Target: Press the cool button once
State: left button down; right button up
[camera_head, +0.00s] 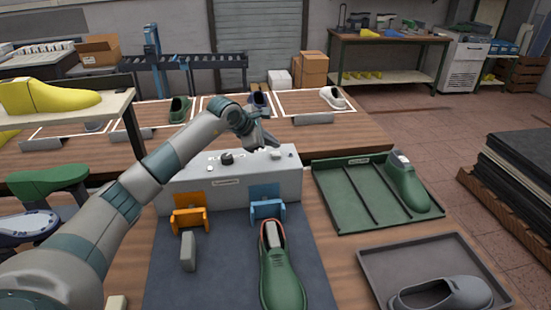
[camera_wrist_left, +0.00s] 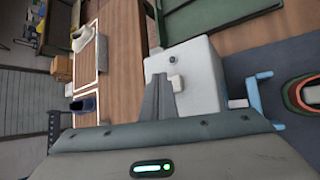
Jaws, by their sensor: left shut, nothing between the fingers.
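A light grey control box (camera_head: 240,184) stands on the table's blue mat, with a black knob (camera_head: 226,158) and small buttons on its top. I cannot read which button is the cool one. My left gripper (camera_head: 271,143) is shut and empty, over the right part of the box top. In the left wrist view the shut fingers (camera_wrist_left: 158,84) point at the box (camera_wrist_left: 205,72), beside a small pale button (camera_wrist_left: 176,83). A small dark round button (camera_wrist_left: 171,57) lies beyond it. Whether the fingertips touch anything cannot be told. My right gripper is not in view.
An orange holder (camera_head: 189,216) and a blue holder (camera_head: 266,210) stand before the box. A green shoe (camera_head: 281,278) is on the mat. A green tray (camera_head: 342,198) and a grey tray (camera_head: 378,262) lie to the right. A shelf with a yellow last (camera_head: 45,97) is left.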

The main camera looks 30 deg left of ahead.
pick_arm(q)
jog(key=shift+f, duration=0.3)
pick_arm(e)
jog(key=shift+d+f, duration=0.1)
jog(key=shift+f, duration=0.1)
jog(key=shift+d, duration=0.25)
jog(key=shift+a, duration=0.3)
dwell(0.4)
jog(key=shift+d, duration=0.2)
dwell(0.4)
pick_arm(q)
jog(key=shift+f, duration=0.1)
jog(key=shift+f+b, duration=0.3)
jog(key=shift+b, duration=0.3)
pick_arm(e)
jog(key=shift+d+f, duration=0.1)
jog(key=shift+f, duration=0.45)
pick_arm(q)
jog(key=shift+f, duration=0.1)
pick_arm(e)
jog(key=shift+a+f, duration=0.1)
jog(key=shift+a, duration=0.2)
